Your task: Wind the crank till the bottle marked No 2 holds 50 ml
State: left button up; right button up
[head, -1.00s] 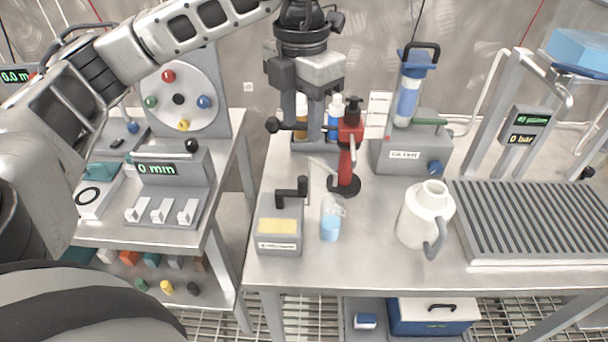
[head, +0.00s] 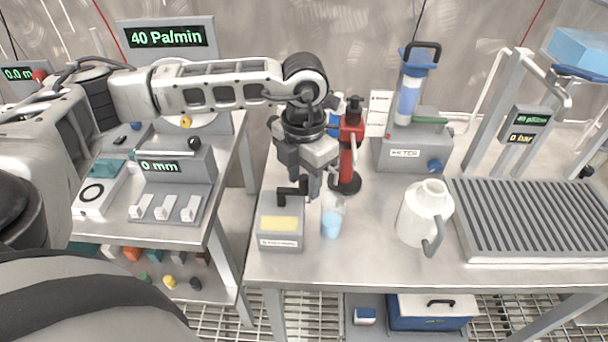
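The crank (head: 291,190) is a black handle on top of a grey box (head: 281,241) with a yellow panel, on the steel table. A small clear bottle (head: 331,225) with pale blue liquid stands just right of the box. Its marking and level cannot be read. My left gripper (head: 307,185) points down at the crank, its fingers apart near the upright grip. It partly hides the grip and the bottle's top. I cannot tell whether the fingers touch the crank. My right gripper is not in view.
A red hand pump (head: 348,155) stands close behind the bottle. A white jug (head: 424,215) and a slatted rack (head: 540,222) are to the right. A grey box with a blue-capped cylinder (head: 408,95) is behind. The table front is clear.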

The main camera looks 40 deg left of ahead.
pick_arm(q)
grip_shut()
jog(key=shift+m, duration=0.3)
